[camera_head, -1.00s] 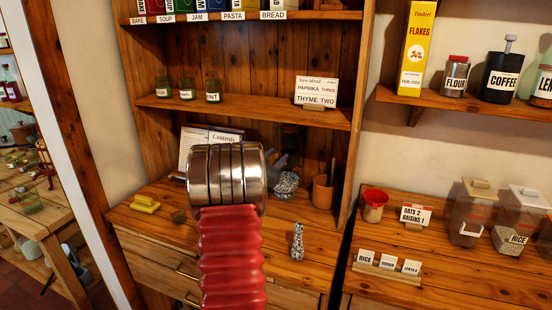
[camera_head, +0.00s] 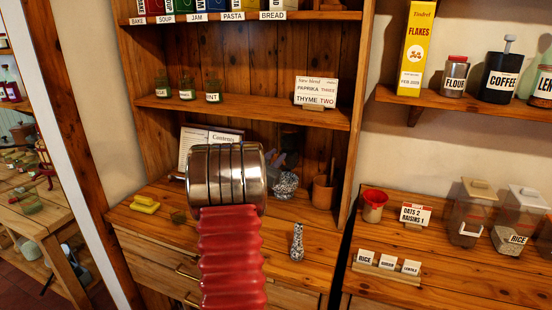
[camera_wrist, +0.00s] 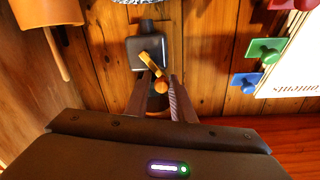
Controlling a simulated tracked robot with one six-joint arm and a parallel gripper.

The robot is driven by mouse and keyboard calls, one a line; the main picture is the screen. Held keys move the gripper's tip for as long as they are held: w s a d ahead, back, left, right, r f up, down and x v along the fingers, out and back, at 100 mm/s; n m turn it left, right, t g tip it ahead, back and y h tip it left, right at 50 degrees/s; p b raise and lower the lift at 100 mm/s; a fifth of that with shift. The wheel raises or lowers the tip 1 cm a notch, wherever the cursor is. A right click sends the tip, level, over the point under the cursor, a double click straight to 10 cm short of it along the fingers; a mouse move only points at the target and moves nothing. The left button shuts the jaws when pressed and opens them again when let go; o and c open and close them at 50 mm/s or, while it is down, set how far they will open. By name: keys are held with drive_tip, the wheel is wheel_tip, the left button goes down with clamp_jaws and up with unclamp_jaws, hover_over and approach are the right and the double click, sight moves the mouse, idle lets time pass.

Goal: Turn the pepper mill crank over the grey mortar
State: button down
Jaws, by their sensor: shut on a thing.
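The pepper mill (camera_wrist: 150,52) is a dark grey box with a brass crank (camera_wrist: 151,64) that ends in an orange wooden knob (camera_wrist: 162,86). My gripper (camera_wrist: 158,90) has a finger on each side of the knob and is shut on it. The speckled grey mortar (camera_wrist: 135,3) shows only as a rim at the top edge of the wrist view, which looks upside down. In the head view the mortar (camera_head: 286,188) stands on the cabinet counter, partly hidden by my arm. The mill and crank are mostly hidden there.
An orange-brown crock (camera_head: 323,194) with a wooden handle stands right of the mortar. A speckled vase-shaped piece (camera_head: 297,243) stands nearer the counter's front. An open book (camera_head: 207,139) leans at the left. A shelf (camera_head: 245,108) runs above the work space.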

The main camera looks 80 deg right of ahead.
drive_tip(key=shift+a+f+m, duration=0.1)
drive_tip(key=shift+f+m, duration=0.2)
idle(0.4)
